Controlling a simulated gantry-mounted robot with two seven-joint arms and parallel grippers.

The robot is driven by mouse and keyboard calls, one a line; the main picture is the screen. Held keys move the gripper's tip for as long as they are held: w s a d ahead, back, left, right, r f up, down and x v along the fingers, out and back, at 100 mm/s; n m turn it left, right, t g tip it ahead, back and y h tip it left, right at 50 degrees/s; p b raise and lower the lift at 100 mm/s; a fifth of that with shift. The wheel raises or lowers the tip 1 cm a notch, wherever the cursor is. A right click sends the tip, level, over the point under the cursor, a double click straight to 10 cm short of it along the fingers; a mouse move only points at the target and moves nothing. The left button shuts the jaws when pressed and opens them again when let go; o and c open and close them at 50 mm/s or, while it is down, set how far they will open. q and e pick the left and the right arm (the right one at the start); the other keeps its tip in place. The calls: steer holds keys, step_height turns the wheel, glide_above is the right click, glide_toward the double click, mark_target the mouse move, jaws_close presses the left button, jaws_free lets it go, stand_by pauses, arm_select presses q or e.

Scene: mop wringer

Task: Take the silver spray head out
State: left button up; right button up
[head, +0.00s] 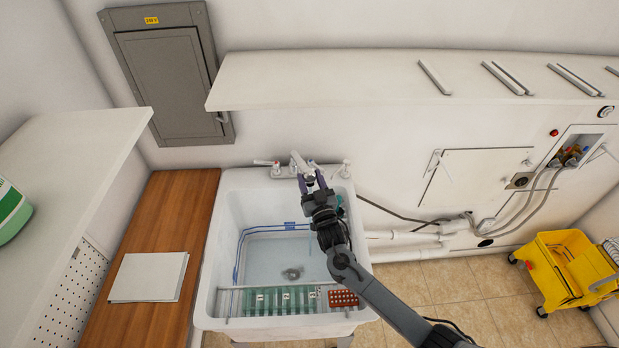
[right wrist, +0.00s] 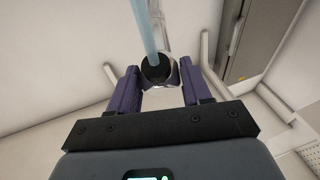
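The silver spray head (right wrist: 158,71) is at the end of the faucet (head: 298,161) above the back of the white sink (head: 213,258). In the right wrist view its dark round face fills the gap between my two purple fingertips. My right gripper (head: 311,181) reaches the faucet from the front, and its fingers appear to touch the head on both sides. A pale blue strip, which looks like running water, extends from the dark face in the right wrist view. In the head view the gripper hides part of the head. My left gripper is not in view.
A rack with green strips (head: 285,301) and a red-brown perforated block (head: 343,298) lie across the sink's front. A blue wire frame (head: 240,250) is inside the basin. A wooden counter (head: 184,205) stands left, a wall shelf (head: 350,80) above, a yellow mop bucket (head: 567,270) right.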

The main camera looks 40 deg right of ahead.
steer(key=shift+s+a+r, duration=0.1)
steer(key=shift+s, duration=0.05)
steer(key=shift+s+a+r+p, duration=0.1)
steer(key=shift+s+r+p, duration=0.15)
steer(key=shift+p, duration=0.3)
steer(key=shift+s+a+r+p, duration=0.15)
steer(key=shift+s+a+p, duration=0.05)
steer(key=shift+s+p, duration=0.3)
steer(key=shift+s+a+r+p, duration=0.15)
steer(key=shift+s+p, duration=0.3)
steer(key=shift+s, duration=0.1)
steer(key=shift+s+a+r+p, duration=0.15)
steer(key=shift+s+a+p, duration=0.05)
steer(key=shift+s+p, duration=0.3)
steer(key=shift+s+a+p, duration=0.15)
steer(key=shift+s+p, duration=0.15)
steer(key=shift+s, duration=0.1)
steer(key=shift+r, duration=0.1)
